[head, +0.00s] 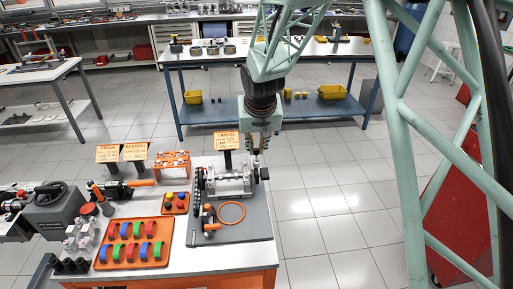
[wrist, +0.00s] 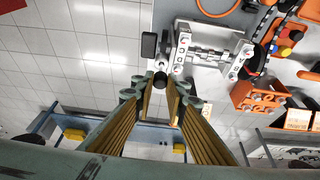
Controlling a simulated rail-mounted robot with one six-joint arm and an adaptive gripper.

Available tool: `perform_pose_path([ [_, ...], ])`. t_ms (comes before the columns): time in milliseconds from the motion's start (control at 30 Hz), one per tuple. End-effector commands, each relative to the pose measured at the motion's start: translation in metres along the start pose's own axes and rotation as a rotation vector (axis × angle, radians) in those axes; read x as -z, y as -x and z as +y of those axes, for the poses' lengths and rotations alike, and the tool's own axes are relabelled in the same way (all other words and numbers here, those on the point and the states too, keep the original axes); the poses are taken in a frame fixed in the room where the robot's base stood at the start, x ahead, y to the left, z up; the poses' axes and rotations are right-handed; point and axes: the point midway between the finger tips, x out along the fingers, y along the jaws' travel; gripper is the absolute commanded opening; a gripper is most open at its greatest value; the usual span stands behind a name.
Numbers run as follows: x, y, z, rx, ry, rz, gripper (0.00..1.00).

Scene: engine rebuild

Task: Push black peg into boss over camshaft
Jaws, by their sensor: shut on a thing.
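My gripper (wrist: 160,92) points down at the end of the engine block; in the head view it (head: 257,150) hangs above the block's right end. Its fingers are shut on the black peg (wrist: 160,80), whose dark round end shows between the fingertips. The grey metal block with the camshaft (wrist: 207,48) lies just past the fingertips in the wrist view; it also shows on the grey mat in the head view (head: 230,183). The boss is hard to make out behind the peg and fingers, and I cannot tell whether the peg touches it.
An orange ring (head: 231,212) lies on the grey mat (head: 258,228) before the block. An orange tray of coloured caps (head: 134,243) and a small orange tray (head: 175,203) stand to the left. An orange sign (head: 226,141) stands behind the block. Open floor lies right of the bench.

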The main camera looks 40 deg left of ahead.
Motion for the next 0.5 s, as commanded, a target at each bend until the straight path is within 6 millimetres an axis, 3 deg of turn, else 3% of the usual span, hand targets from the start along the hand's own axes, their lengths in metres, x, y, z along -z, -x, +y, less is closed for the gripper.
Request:
perform_pose_path([
  [500, -0.0019, -0.0046, 0.0, 0.0, 0.0, 0.0, 0.04],
])
